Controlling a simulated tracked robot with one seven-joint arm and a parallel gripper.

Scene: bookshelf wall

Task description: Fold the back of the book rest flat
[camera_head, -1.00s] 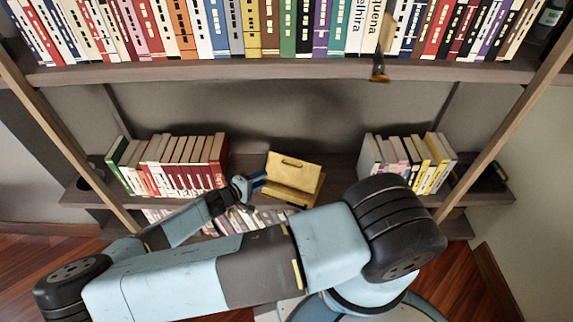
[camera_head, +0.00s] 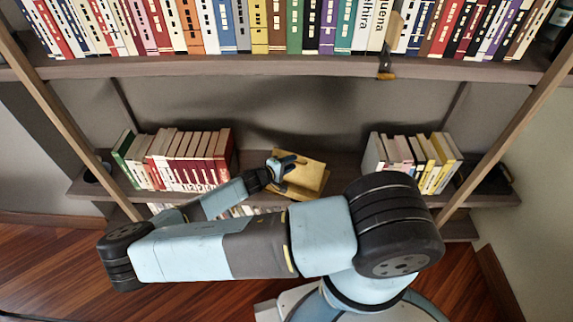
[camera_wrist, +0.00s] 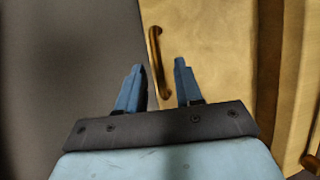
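The book rest (camera_head: 312,176) is a yellow wooden stand on the lower shelf, between two rows of books. Its back is raised and leans. In the wrist view its back panel (camera_wrist: 215,60) fills the middle right, with a brass handle (camera_wrist: 155,60) near its left edge. My gripper (camera_head: 290,160) is in front of the book rest and hides part of it. In the wrist view my gripper (camera_wrist: 158,75) is open, its two blue fingers apart. The handle's lower end shows between the fingertips; I cannot tell whether they touch it.
Books stand to the left (camera_head: 180,158) and right (camera_head: 420,160) of the book rest. The upper shelf (camera_head: 230,68) is full of books, and a brush-like tool (camera_head: 387,60) hangs over its edge. A wooden post (camera_head: 70,125) rises at the left. More books lie low behind my arm.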

